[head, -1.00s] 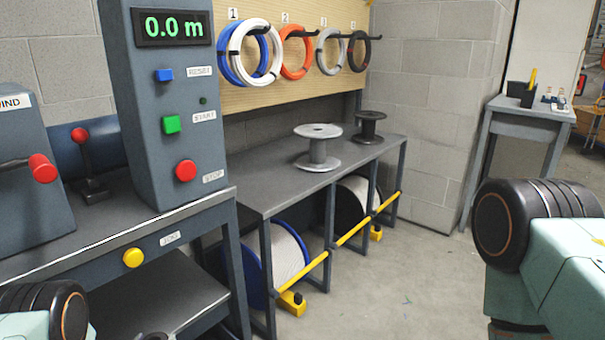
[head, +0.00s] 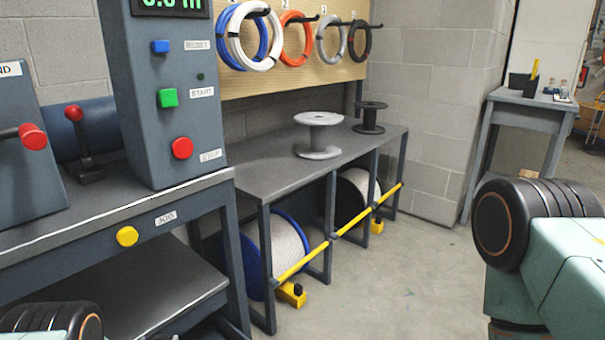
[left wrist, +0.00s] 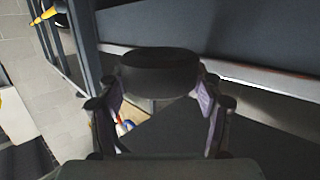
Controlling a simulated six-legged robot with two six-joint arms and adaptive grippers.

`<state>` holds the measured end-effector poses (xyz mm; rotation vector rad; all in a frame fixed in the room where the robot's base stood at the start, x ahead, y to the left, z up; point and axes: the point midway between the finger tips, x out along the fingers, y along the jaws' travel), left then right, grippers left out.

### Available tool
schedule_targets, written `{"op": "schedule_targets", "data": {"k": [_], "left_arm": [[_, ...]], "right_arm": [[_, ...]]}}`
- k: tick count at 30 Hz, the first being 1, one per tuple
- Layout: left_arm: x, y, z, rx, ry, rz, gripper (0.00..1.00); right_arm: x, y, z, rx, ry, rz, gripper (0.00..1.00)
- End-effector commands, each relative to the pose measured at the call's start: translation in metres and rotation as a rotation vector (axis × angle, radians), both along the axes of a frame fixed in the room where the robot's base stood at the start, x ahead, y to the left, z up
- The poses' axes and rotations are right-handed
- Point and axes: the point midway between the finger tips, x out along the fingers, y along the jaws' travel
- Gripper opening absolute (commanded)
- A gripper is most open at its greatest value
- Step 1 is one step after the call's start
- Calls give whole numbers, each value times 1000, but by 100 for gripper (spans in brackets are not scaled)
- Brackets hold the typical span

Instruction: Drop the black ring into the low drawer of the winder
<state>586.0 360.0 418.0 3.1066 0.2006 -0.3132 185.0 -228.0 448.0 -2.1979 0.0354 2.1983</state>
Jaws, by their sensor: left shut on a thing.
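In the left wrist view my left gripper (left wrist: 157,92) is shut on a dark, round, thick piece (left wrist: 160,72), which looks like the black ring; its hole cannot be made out. The winder is the grey bench at left in the head view, with a control box (head: 165,100) and a dark top (head: 100,208). No drawer can be clearly made out in the head view. In the left wrist view a light brown patch (left wrist: 138,105) with small blue and red bits shows beneath the held piece, partly hidden. My right gripper is out of view.
A lower shelf (head: 150,285) lies under the winder top. A grey bench (head: 250,160) with two spools stands beyond, large reels beneath it behind a yellow bar (head: 340,230). Cable coils hang on the back board. Open floor (head: 400,290) lies to the right.

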Motion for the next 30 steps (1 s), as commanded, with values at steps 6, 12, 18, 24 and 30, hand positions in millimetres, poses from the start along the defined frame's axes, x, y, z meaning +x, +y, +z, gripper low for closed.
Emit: {"op": "schedule_targets", "data": {"k": [6, 12, 18, 24, 30], "left_arm": [[1, 0, -10, 0, -2, 0, 31], [1, 0, -9, 0, -2, 0, 31], [0, 0, -9, 0, -2, 0, 83], [0, 0, -9, 0, -1, 0, 92], [0, 0, -10, 0, 1, 0, 92]], "right_arm": [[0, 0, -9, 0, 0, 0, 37], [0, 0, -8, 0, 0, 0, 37], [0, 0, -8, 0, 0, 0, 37], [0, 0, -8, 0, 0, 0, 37], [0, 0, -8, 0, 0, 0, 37]]}}
